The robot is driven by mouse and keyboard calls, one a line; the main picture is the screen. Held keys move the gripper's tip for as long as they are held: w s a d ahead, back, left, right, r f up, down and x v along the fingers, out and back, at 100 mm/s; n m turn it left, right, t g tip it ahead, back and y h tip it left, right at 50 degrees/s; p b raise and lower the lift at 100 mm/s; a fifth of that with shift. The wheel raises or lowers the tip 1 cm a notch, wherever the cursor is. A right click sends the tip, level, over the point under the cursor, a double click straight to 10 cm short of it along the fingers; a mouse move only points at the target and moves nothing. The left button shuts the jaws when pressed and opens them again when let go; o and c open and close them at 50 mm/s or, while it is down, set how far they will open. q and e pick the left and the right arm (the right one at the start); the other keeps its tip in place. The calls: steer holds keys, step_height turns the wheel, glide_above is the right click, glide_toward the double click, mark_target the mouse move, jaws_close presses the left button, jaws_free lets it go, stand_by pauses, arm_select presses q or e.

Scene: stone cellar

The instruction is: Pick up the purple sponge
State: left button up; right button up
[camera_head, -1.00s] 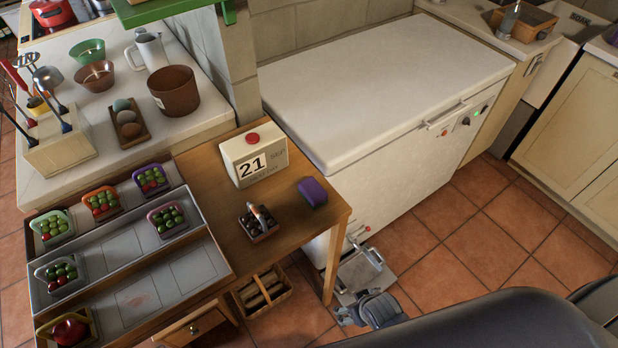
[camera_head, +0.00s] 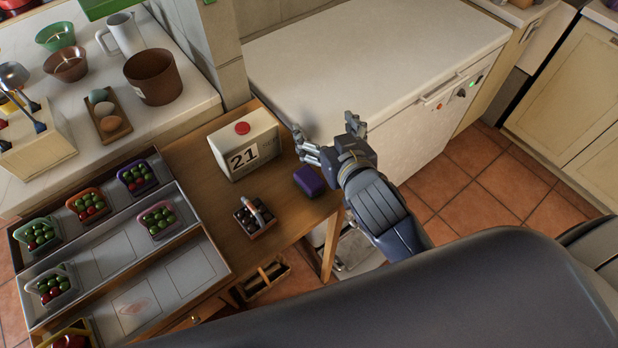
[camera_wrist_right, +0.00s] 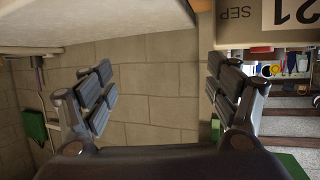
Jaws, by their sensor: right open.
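The purple sponge (camera_head: 309,181) lies on the wooden table (camera_head: 200,165) near its right end, beside the calendar box. My right gripper (camera_head: 325,128) is above and just behind the sponge, in front of the white chest freezer, with its fingers spread and nothing between them. In the right wrist view my right gripper (camera_wrist_right: 160,95) is open towards a block wall, and the sponge does not show there. My left gripper is not in view.
The calendar box (camera_head: 243,145) stands just left of the sponge. A small dark tray (camera_head: 262,232) with round items sits in front. Stepped grey trays (camera_head: 130,240) hold fruit baskets at left. The white freezer (camera_head: 370,60) stands behind.

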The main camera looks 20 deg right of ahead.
steer(key=w+a+r+n+t+y, duration=0.1)
steer(key=a+r+n+t+y, duration=0.25)
steer(key=a+r+y, duration=0.55)
steer(key=w+a+r+n+t+y, duration=0.1)
steer(key=a+r+n+t+y, duration=0.25)
steer(key=r, duration=0.85)
steer(key=s+a+n+g+y, duration=1)
steer(key=a+n+g, duration=0.6)
steer(key=g, duration=0.4)
steer(key=m+g+h, duration=0.1)
steer(key=h, duration=2.2)
glide_above(310, 177)
step_height(310, 177, down, 23)
steer(key=shift+y, duration=0.25)
steer(key=f, duration=0.2)
steer(key=f+p, duration=0.1)
steer(key=f, duration=0.1)
steer(key=shift+w+a+f, duration=0.1)
steer(key=shift+a, duration=0.1)
step_height(310, 177, down, 5)
steer(key=p, duration=0.2)
steer(key=shift+d+p, duration=0.15)
steer(key=shift+p, duration=0.15)
steer(key=shift+f, duration=0.4)
steer(key=c, duration=0.9)
